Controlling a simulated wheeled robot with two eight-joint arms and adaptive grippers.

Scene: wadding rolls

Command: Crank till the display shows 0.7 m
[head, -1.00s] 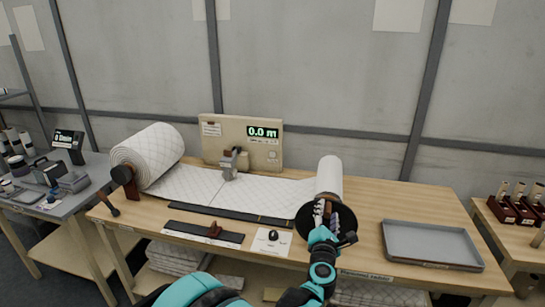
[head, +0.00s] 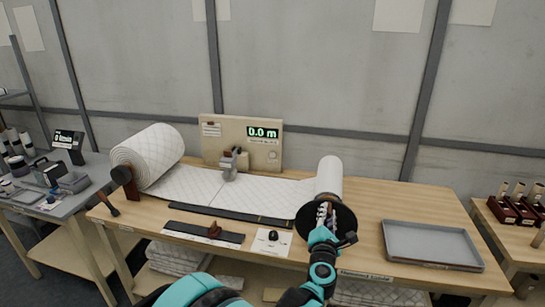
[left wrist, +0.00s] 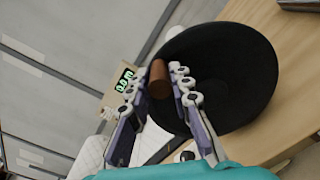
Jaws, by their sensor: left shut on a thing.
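The display (head: 262,132) on the beige upright board reads 0.0 m in green; it shows small and tilted in the left wrist view (left wrist: 124,81). The wadding (head: 230,186) runs from the big quilted roll (head: 148,155) on the left to the narrower roll (head: 329,176) on the right. A black crank disc (head: 342,219) faces me at that roll's near end. The brown crank handle (left wrist: 159,79) stands out from the disc (left wrist: 225,85). My left gripper (head: 326,214) is shut on the handle, with its fingers on either side of it (left wrist: 158,90). My right gripper is not in view.
A grey tray (head: 432,245) lies on the table right of the disc. A dark rail (head: 205,232) with a brown knob and a white plate with a black knob (head: 273,236) lie along the front edge. A grey side table (head: 62,190) stands at the left.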

